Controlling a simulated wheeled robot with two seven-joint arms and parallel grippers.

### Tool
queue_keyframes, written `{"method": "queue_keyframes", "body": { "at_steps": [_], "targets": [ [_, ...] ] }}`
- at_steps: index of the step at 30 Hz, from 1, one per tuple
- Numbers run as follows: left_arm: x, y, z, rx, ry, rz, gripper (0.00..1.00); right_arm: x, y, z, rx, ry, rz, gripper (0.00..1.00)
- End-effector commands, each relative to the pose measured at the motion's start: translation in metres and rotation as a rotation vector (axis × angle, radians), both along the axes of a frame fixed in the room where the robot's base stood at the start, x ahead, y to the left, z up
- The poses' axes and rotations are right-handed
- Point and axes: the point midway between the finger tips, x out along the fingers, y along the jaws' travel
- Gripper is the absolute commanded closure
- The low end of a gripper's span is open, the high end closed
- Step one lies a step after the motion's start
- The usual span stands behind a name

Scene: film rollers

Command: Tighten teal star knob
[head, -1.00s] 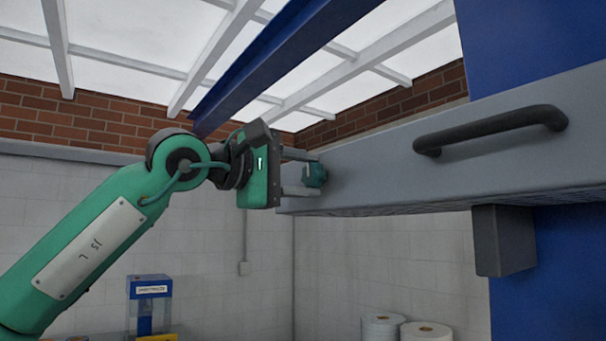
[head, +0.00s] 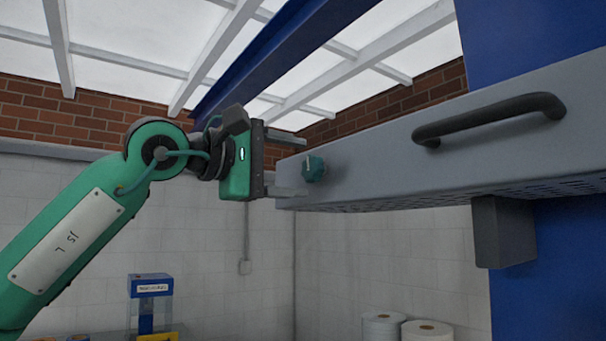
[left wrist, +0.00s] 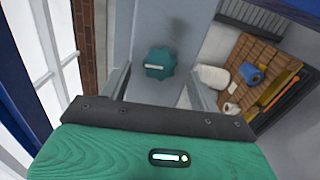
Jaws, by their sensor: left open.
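The teal star knob (head: 313,169) sits on the front face of the grey beam (head: 400,150), close to its left end. A pale line marks its face, and it also shows in the left wrist view (left wrist: 159,64). My left gripper (head: 290,165) is open and empty, just left of the knob in the head view, its two fingers apart above and below the knob's height. In the left wrist view the knob lies ahead of the gap between the fingers (left wrist: 158,85), and no finger appears to touch it. My right gripper is in neither view.
A black bar handle (head: 490,118) is fixed to the beam right of the knob. A grey block (head: 503,232) hangs beneath the beam by a blue upright (head: 570,260). White rolls (head: 425,330) stand below. Open room lies left of the beam's end.

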Motion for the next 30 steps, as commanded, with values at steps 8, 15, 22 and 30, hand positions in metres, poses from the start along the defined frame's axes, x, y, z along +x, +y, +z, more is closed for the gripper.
{"method": "queue_keyframes", "body": {
  "at_steps": [8, 15, 22, 30],
  "targets": [
    [-0.038, 0.054, -0.004, -0.002, -0.003, 0.002, 0.37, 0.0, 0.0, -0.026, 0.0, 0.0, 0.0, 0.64],
    [-0.06, 0.083, -0.002, 0.0, 0.0, 0.001, 0.37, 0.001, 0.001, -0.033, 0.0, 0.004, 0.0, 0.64],
    [-0.065, 0.089, 0.0, 0.001, -0.001, 0.0, 0.37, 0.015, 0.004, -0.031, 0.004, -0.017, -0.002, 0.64],
    [-0.065, 0.089, 0.0, 0.001, -0.001, 0.0, 0.37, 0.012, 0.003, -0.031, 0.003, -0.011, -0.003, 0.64]
  ]
}}
